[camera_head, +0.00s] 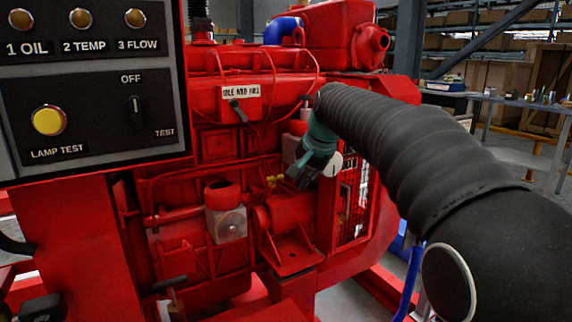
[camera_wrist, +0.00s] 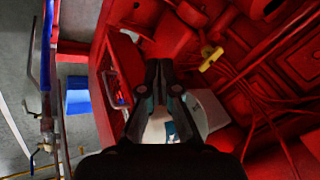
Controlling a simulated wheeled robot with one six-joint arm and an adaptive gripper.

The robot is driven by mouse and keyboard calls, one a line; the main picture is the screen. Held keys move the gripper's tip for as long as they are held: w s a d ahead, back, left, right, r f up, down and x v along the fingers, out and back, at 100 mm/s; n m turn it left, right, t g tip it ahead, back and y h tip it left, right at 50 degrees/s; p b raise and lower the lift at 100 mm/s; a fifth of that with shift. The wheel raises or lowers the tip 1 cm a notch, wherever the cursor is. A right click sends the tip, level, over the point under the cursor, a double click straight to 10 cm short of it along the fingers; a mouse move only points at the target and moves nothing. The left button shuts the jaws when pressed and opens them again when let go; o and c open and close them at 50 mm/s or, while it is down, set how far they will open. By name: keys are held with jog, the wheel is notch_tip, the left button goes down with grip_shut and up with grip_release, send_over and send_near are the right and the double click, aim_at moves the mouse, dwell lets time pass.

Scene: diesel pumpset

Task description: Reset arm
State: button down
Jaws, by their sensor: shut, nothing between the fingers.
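My arm reaches in from the right in the head view, in a black ribbed sleeve. My gripper (camera_head: 303,175) is at its end, in front of the red diesel engine (camera_head: 235,100). In the wrist view my gripper (camera_wrist: 163,66) points at the red engine parts, its two fingers together with nothing between them. A yellow valve handle (camera_wrist: 211,59) lies just right of the fingertips there.
A control panel (camera_head: 90,100) with a yellow lamp test button (camera_head: 49,120) and an OFF/TEST switch (camera_head: 136,110) stands close at left. A red mesh guard (camera_head: 352,200) is right of my gripper. A bench (camera_head: 525,103) and shelves stand behind at right.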

jog(key=s+d+f+n+h, duration=0.1)
jog(key=s+f, duration=0.4)
jog(key=s, duration=0.6)
jog(key=s+d+f+n, duration=0.2)
jog(key=s+d+f, duration=0.3)
jog(key=s, duration=0.7)
jog(key=s+d+f+n+h, duration=0.1)
jog(key=s+d+f, duration=0.4)
jog(key=s, duration=0.7)
jog(key=shift+d+f+n+h, duration=0.15)
jog(key=shift+d+n+h, duration=0.15)
jog(key=shift+n, duration=0.5)
